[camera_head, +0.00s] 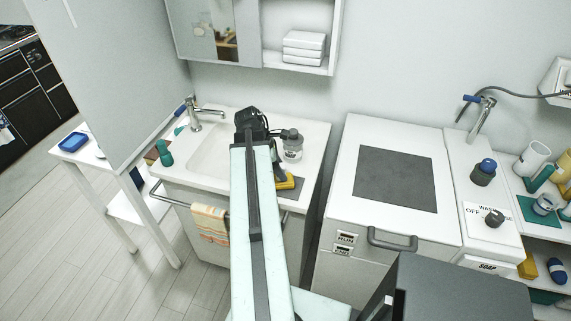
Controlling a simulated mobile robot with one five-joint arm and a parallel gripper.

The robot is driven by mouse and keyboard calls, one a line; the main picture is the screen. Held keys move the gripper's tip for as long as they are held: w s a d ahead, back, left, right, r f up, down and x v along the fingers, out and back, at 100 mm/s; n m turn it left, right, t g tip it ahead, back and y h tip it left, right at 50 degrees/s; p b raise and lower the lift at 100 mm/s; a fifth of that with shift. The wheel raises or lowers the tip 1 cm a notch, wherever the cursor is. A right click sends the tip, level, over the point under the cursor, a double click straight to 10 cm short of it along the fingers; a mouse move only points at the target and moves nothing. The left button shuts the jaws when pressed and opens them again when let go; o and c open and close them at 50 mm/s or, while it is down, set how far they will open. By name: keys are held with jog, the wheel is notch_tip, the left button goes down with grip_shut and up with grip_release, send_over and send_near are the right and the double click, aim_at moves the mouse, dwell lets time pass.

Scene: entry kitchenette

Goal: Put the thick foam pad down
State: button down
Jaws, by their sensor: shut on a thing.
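The thick foam pad, seemingly the yellow block (287,183), is at the right side of the white sink counter, over or on a small dark grey mat (291,194). My gripper (281,175) points down at the yellow block and is shut on it. My arm hides the left part of the block and much of the gripper. I cannot tell whether the block touches the mat.
A jar (293,151) with a grey lid stands just behind the gripper. The sink basin (212,152) and its faucet (197,113) are to the left. A white cabinet with a dark grey top panel (396,179) stands to the right, across a narrow gap.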

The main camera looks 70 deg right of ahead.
jog(key=c, duration=1.1)
grip_release()
jog(key=shift+o, duration=0.2)
jog(key=p+v, duration=1.1)
jog(key=v, duration=0.1)
jog(key=shift+r+p, duration=0.15)
jog(key=shift+p, duration=0.2)
